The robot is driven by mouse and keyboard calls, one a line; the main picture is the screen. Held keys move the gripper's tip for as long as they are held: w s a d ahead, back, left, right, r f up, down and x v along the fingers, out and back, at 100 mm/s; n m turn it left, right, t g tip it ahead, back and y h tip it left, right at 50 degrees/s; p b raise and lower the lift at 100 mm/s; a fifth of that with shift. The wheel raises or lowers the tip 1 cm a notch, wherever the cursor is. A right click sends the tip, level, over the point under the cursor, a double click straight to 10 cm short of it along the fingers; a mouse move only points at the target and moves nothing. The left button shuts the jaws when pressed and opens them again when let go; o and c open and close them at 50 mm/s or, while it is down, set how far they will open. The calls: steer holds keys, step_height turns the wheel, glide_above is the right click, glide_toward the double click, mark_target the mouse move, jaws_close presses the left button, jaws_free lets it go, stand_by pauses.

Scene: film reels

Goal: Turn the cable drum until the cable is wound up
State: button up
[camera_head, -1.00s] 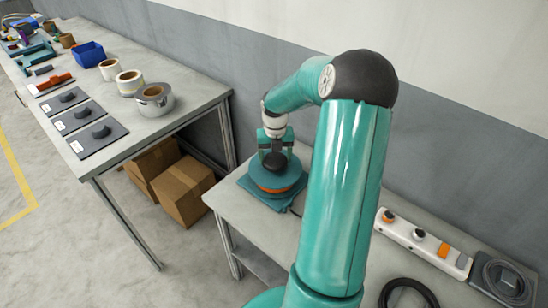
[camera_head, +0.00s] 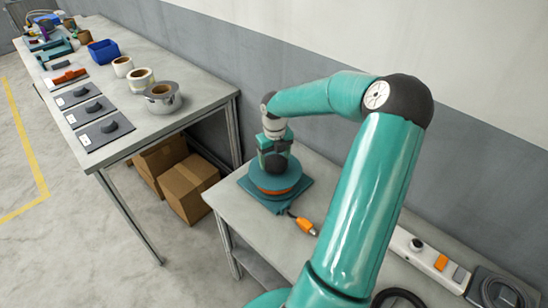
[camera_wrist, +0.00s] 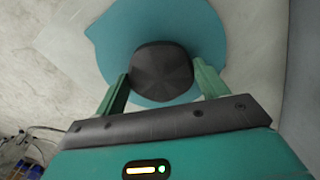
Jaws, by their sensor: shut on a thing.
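The cable drum (camera_head: 289,182) is a teal disc with an orange band showing at its side. It stands on a teal base at the near table's left end. My gripper (camera_head: 272,160) is above it, pointing down, shut on the drum's dark round knob (camera_wrist: 160,72). In the wrist view the green fingers lie on either side of the knob, over the teal disc (camera_wrist: 185,20). An orange plug (camera_head: 303,224) with a dark tip lies on the table just right of the drum base. The cable on the drum is mostly hidden.
The long table (camera_head: 190,123) at left holds tape rolls, a blue bin (camera_head: 103,51) and dark knobbed plates. Cardboard boxes (camera_head: 186,187) sit beneath. A wall runs behind.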

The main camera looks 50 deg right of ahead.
steer(key=shift+n, duration=0.4)
steer(key=o, duration=1.4)
step_height(320, 180, up, 14)
steer(key=shift+f, duration=0.1)
steer(key=shift+a, duration=0.1)
